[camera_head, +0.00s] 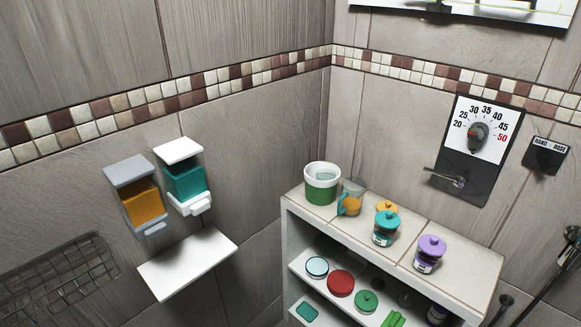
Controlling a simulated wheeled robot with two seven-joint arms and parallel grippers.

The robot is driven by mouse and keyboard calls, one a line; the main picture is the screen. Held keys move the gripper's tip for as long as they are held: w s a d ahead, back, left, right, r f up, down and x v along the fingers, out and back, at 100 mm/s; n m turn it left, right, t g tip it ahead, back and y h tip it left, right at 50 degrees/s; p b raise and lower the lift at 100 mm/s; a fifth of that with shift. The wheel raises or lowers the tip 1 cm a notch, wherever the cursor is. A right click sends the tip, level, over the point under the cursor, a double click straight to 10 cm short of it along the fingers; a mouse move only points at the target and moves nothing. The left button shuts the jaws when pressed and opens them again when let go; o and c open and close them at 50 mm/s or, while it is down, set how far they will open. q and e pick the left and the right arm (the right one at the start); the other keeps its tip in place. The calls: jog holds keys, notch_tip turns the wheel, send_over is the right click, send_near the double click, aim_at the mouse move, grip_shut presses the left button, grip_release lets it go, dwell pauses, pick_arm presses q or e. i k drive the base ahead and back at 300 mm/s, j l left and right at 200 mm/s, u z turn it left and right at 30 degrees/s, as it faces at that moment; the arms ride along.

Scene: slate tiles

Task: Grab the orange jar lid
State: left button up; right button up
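The orange jar lid (388,206) sits at the back of the shelf unit's tiled top. A jar with a teal lid (386,221) stands right in front of it and hides its lower part and most of whatever is under it. A jar with a purple lid (431,246) stands to the right, nearer the right end. Neither of my grippers is in view.
A green-and-white pot (321,184) and a clear cup (352,193) with orange and teal in it stand left of the jars. The white shelf unit (291,235) holds several round lids below. Dispensers, a small white ledge (188,264) and a wire basket (62,275) are on the left wall.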

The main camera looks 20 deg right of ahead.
aim_at(381, 205)
jog(key=z, duration=1.45)
